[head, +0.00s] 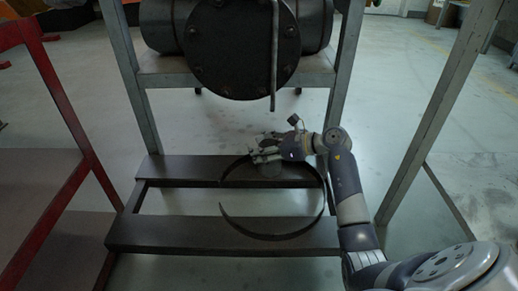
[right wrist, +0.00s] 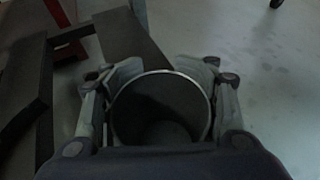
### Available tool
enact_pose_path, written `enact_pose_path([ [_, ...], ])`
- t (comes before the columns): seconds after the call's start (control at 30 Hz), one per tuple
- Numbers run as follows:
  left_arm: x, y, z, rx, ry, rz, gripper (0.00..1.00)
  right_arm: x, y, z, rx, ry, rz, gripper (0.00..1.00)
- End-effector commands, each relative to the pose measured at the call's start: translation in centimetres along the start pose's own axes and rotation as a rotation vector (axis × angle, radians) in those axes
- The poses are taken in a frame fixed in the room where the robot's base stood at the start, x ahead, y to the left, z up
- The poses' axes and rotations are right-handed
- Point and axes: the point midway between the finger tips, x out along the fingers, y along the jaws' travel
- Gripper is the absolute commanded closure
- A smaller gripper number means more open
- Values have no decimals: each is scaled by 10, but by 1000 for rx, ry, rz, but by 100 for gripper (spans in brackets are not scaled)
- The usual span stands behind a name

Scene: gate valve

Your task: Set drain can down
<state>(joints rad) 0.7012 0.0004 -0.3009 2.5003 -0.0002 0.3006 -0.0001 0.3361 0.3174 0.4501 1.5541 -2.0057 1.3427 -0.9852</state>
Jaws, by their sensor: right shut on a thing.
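My right gripper (head: 262,153) is shut on the drain can (head: 270,170), a small dark grey cylinder mostly hidden by the fingers in the head view. In the right wrist view the can (right wrist: 160,105) sits between the two fingers of the gripper (right wrist: 160,85), its round open mouth with a pale rim facing the camera. The can appears at the back part of a thin dark hoop (head: 270,236) that spans the stand's two low beams. Whether the can's bottom touches anything cannot be told. My left gripper is not in view.
The valve's big round bolted flange (head: 246,55) and a hanging grey bar (head: 274,60) are above. Below are a back beam (head: 180,170) and a front beam (head: 160,235), with a gap between them. A red-framed stand (head: 75,185) is at left.

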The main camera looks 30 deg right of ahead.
Motion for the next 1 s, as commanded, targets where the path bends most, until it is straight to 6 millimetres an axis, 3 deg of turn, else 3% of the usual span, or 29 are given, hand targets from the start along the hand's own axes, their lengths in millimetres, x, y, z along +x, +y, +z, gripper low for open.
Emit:
enact_pose_path([
  [0.1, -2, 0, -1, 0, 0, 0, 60, 1, 0, -4, 0, 0, 1, 85],
  [0.13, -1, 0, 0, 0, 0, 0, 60, 1, 0, -3, 1, 0, 1, 47],
  [0.23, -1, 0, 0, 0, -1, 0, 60, 1, 0, -3, 1, 0, 1, 25],
  [0.67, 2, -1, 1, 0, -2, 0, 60, -2, 0, 2, 0, 0, -1, 25],
  [1.0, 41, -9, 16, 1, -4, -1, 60, -56, 0, 5, 1, 6, -1, 25],
])
